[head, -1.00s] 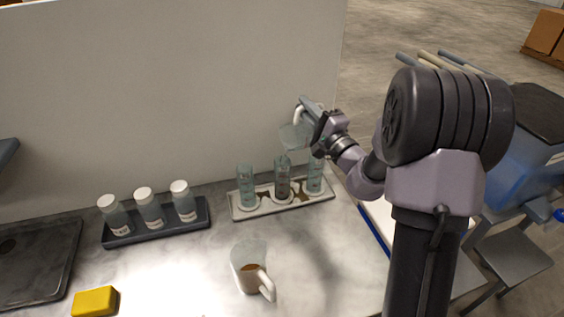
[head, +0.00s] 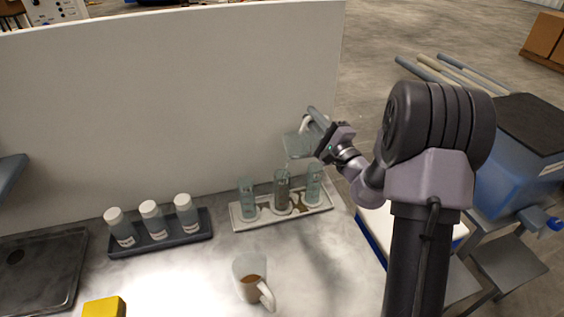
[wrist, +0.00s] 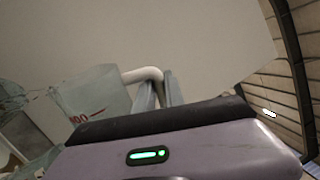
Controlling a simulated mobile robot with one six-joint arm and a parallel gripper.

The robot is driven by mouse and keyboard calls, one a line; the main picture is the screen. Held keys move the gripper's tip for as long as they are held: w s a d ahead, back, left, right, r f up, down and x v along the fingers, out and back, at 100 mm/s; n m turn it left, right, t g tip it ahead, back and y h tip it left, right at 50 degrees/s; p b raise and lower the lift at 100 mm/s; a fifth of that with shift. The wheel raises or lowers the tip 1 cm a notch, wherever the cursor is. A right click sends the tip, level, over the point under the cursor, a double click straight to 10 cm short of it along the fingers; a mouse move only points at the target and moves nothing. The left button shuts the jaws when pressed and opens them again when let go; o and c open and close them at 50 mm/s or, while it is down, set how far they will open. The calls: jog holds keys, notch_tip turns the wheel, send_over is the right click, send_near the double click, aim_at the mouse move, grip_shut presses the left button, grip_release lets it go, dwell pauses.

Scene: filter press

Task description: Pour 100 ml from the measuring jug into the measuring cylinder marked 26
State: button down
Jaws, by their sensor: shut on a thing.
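My gripper (head: 314,122) is shut on the pale handle of the clear measuring jug (head: 298,147). In the wrist view the fingers (wrist: 160,92) close around the handle, and the jug (wrist: 90,100) shows a red marking. The jug is tilted in the air above the middle and right cylinders. A faint pale line below its lower left corner may be a thin stream; I cannot be sure. Three clear measuring cylinders stand upright: left (head: 247,199), middle (head: 281,191) with darker contents, and right (head: 314,184). Their numbers are unreadable, so I cannot tell which is 26.
The cylinders stand on a white tray (head: 238,221) with brown stains. A mug of brown liquid (head: 250,279) stands in front. White-capped bottles (head: 155,220) stand in a dark rack at left. A yellow block (head: 104,307) lies at front left. A pale wall (head: 180,100) rises behind.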

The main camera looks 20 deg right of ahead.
jog(key=shift+d+p, duration=0.2)
jog(key=shift+p, duration=0.25)
jog(key=d+m+p, duration=0.1)
jog(key=m+p, duration=0.1)
jog(key=m, duration=0.1)
jog(key=shift+w+d+r+h, duration=0.2)
jog(key=shift+d+r+h, duration=0.1)
jog(key=shift+d+r, duration=0.05)
jog(key=shift+d, duration=0.15)
jog(key=shift+f+m, duration=0.1)
jog(key=shift+m, duration=0.2)
